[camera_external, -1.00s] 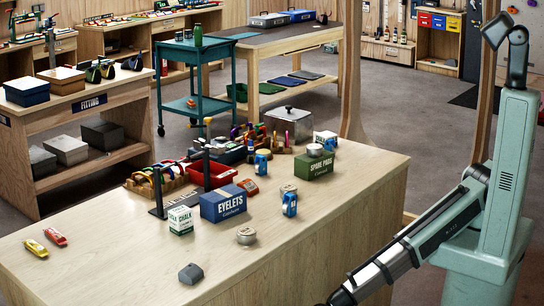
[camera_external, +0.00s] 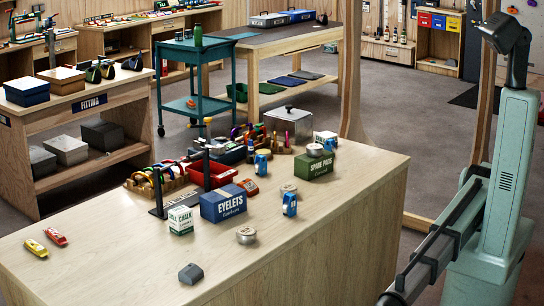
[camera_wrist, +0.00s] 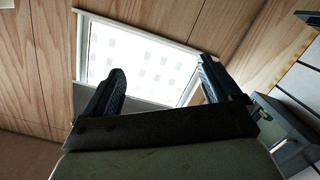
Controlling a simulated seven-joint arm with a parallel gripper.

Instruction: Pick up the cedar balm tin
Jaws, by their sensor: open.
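Small round silver tins show on the bench in the external view. One tin (camera_external: 246,236) lies near the front edge, right of the EYELETS box. My gripper (camera_wrist: 160,78) is open and empty in the wrist view, facing a bright window and wood panels. It is outside the external view, and no tin shows between its fingers.
The blue EYELETS box (camera_external: 223,204), white CHALK box (camera_external: 181,220), blue can (camera_external: 290,203) and green box (camera_external: 314,166) crowd the tins. A dark grey block (camera_external: 191,274) lies near the front edge. The bench's (camera_external: 335,225) right side is clear.

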